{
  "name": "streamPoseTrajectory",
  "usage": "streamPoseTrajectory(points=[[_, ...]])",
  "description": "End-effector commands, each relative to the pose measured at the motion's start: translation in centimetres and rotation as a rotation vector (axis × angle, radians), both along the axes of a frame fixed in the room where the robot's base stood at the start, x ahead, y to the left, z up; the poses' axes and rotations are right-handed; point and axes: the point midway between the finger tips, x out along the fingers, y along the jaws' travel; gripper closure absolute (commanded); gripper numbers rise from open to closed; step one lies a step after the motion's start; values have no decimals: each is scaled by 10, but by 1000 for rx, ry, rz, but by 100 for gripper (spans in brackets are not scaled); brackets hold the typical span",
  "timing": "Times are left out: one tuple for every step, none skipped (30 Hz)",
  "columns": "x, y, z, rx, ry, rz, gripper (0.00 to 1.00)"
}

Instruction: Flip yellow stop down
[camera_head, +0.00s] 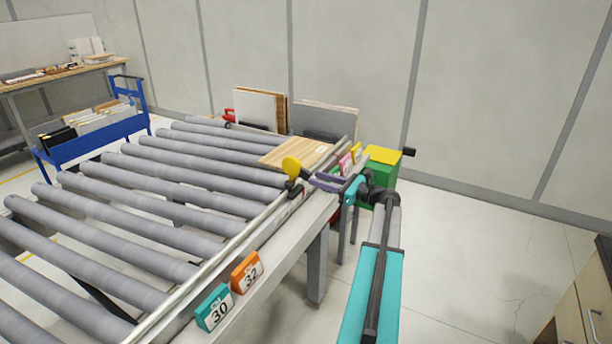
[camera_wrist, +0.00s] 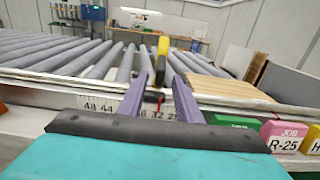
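The yellow stop (camera_head: 291,166) is a rounded yellow paddle standing upright at the right rail of the roller conveyor (camera_head: 170,215). In the wrist view the stop (camera_wrist: 163,46) is narrow, with a dark lower part, and appears in the gap between my purple fingers. My gripper (camera_head: 318,181) is just right of the stop in the head view, over the rail edge. In the wrist view my gripper (camera_wrist: 160,76) has its fingers apart with nothing held. I cannot tell whether either finger touches the stop.
A wooden board (camera_head: 296,153) lies on the rollers close behind the stop. Several panels (camera_head: 262,110) stand at the conveyor's far end. Number tags, orange (camera_head: 247,272) and teal (camera_head: 214,308), hang on the near rail. A green box with a yellow top (camera_head: 383,155) stands beyond my arm.

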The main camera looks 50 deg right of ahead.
Motion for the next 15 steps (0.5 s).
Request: streamPoseTrajectory(points=[[9,2,2,1,0,3,69],[13,3,2,1,0,3,69],[18,4,2,1,0,2,69],[22,5,1,1,0,2,69],[25,6,1,2,0,2,69],[30,7,1,2,0,2,69],[33,8,1,2,0,2,69],[36,9,1,2,0,2,69],[40,9,1,1,-1,1,69],[42,10,1,1,-1,1,69],[44,10,1,1,-1,0,69],[46,11,1,1,-1,0,69],[48,11,1,1,-1,0,69],[49,12,1,1,-1,0,69],[49,12,0,1,-1,0,69]])
